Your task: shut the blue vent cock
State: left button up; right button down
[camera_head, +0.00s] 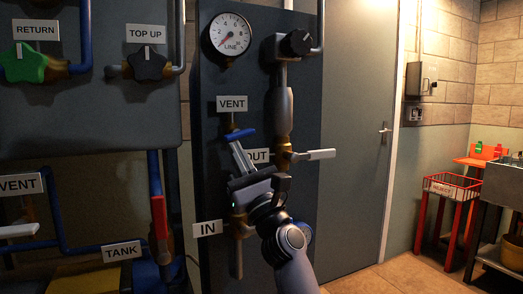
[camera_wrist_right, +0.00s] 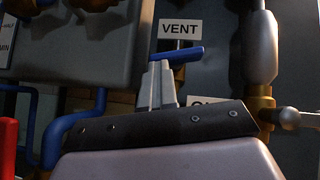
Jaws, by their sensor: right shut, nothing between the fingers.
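The blue vent cock handle (camera_head: 240,135) lies nearly level, crosswise to its vertical pipe, below the VENT label (camera_head: 231,104) on the dark panel. It also shows in the right wrist view (camera_wrist_right: 184,54), with its left end close behind the fingertips. My right gripper (camera_head: 236,147) is shut and empty, its pale fingers pointing up just below the handle. In the right wrist view the gripper (camera_wrist_right: 159,66) overlaps the handle's left part. I cannot tell whether they touch. My left gripper is not in view.
A white-handled OUT cock (camera_head: 318,154) is right of my gripper, with the grey vertical pipe (camera_head: 279,105) above it. A gauge (camera_head: 230,33) and black knob (camera_head: 297,42) are higher. A red lever (camera_head: 159,218) stands left. A door and red REJECT basket (camera_head: 451,187) are right.

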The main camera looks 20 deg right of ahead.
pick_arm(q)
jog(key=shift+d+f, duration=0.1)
pick_arm(e)
jog(key=shift+a+r+y, duration=0.2)
jog(key=shift+a+y, duration=0.1)
jog(key=shift+a, duration=0.05)
dwell(0.5)
